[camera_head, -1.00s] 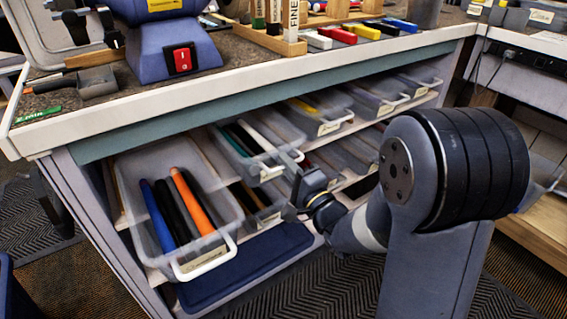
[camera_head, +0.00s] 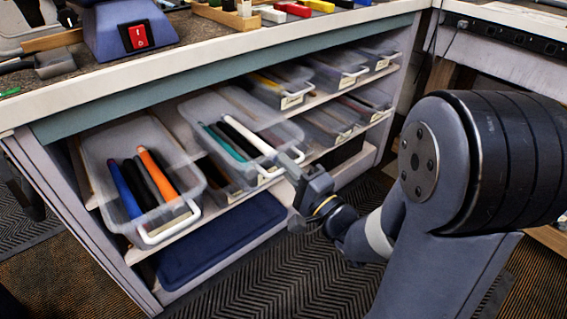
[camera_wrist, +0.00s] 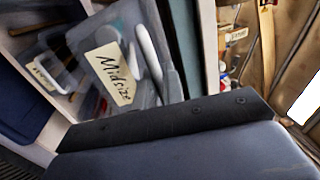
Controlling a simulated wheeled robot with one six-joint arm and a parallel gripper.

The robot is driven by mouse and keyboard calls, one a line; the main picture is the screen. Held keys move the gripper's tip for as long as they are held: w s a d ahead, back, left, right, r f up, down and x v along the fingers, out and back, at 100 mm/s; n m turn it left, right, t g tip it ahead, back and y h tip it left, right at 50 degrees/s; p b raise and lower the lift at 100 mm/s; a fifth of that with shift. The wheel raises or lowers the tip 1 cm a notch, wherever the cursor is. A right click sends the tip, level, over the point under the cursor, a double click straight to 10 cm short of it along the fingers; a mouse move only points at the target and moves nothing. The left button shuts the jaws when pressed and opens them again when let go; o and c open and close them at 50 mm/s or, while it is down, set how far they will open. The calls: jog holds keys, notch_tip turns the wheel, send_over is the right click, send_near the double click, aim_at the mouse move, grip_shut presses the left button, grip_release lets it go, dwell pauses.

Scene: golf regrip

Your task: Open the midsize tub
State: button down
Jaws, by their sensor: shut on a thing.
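The midsize tub (camera_head: 222,104) is a clear plastic bin in the shelf unit, slid part way out. Dark, teal and white grips lie in it. Its handwritten "Midsize" label (camera_wrist: 110,73) reads clearly in the wrist view. My gripper (camera_head: 288,164) is at the tub's front right and is shut on its white front handle (camera_head: 272,171). The fingertips are small in the head view, and the exact hold is partly hidden. In the wrist view, dark parts of my gripper fill the bottom and cover the lower part of the tub.
Another clear tub (camera_head: 108,153) with blue, black and orange grips sticks out to the left. Several more tubs, such as one with a label (camera_head: 290,101), sit on the shelves to the right. A white-edged bench top (camera_head: 215,50) overhangs them. Patterned floor mat lies in front.

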jog(key=c, duration=1.6)
grip_release()
jog(key=shift+b+v, duration=0.65)
jog(key=shift+v, duration=4.75)
jog(key=shift+w+a, duration=0.1)
jog(key=shift+w, duration=0.05)
jog(key=shift+p+x, duration=0.65)
jog(key=shift+x, duration=4.65)
jog(key=shift+r, duration=0.1)
